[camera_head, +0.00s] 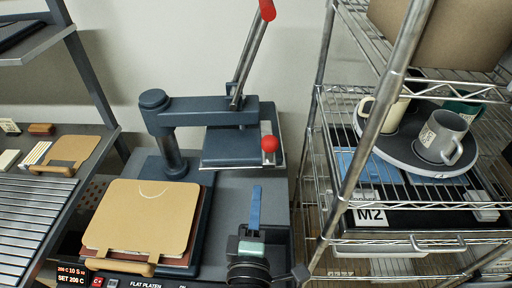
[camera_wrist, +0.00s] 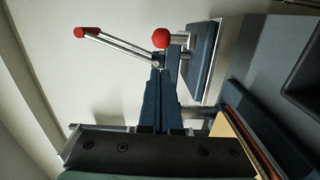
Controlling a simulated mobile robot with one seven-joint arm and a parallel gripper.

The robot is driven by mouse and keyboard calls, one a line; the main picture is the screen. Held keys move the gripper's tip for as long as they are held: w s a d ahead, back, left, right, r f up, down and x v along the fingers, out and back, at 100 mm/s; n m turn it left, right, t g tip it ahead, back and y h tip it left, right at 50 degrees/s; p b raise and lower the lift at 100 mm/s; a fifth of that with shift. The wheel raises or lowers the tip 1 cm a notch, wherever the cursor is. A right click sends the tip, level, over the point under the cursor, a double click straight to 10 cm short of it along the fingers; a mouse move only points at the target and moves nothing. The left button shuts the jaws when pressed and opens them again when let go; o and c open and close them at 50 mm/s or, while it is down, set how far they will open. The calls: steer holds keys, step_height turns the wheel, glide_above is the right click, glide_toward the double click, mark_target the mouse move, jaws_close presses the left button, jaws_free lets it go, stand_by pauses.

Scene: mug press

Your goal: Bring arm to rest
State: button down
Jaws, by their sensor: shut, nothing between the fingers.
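My gripper (camera_head: 256,190) shows in the head view at the lower middle, over the right part of the heat press base. Its blue fingers are together, empty, and point away from the head camera. In the wrist view the fingers (camera_wrist: 158,78) rise from the dark screwed bar, also together with nothing between them. The rest of my arm is mostly out of the picture. The press's swung-aside upper platen (camera_head: 232,147) lies beyond the fingertips in the head view; contact is not seen.
A tan board (camera_head: 145,215) with a wooden handle lies on the lower platen, left of my gripper. The red-tipped lever (camera_head: 267,10) stands raised. The wire rack (camera_head: 347,180) at right holds a round tray (camera_head: 375,150) with mugs. A shelf unit (camera_head: 40,205) stands left.

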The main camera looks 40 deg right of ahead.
steer(key=shift+a, duration=0.1)
stand_by(0.7)
steer(key=w+a+r+m+t+y, duration=0.1)
steer(key=w+a+r+m+t, duration=0.15)
steer(key=r, duration=0.55)
steer(key=w+a+r+m+t+y, duration=0.1)
steer(key=w+a+r+m+t, duration=0.15)
steer(key=r, duration=0.55)
steer(key=w+a+r+m+t, duration=0.1)
steer(key=w+a+r+m, duration=0.25)
steer(key=r, duration=0.45)
steer(key=s+a+r+t+y, duration=0.2)
steer(key=a+r+t+y, duration=0.1)
steer(key=r, duration=0.5)
steer(key=s+a+r+t+y, duration=0.2)
steer(key=s+a+r+y, duration=0.1)
steer(key=a+r, duration=0.3)
steer(key=s+a+r+t+y+p, duration=0.1)
steer(key=s+a+r+t+y, duration=0.2)
steer(key=r, duration=0.8)
steer(key=shift+s+a+t+y, duration=0.2)
steer(key=shift+a+t+y, duration=0.1)
steer(key=shift+a+y, duration=0.4)
steer(key=shift+m, duration=0.25)
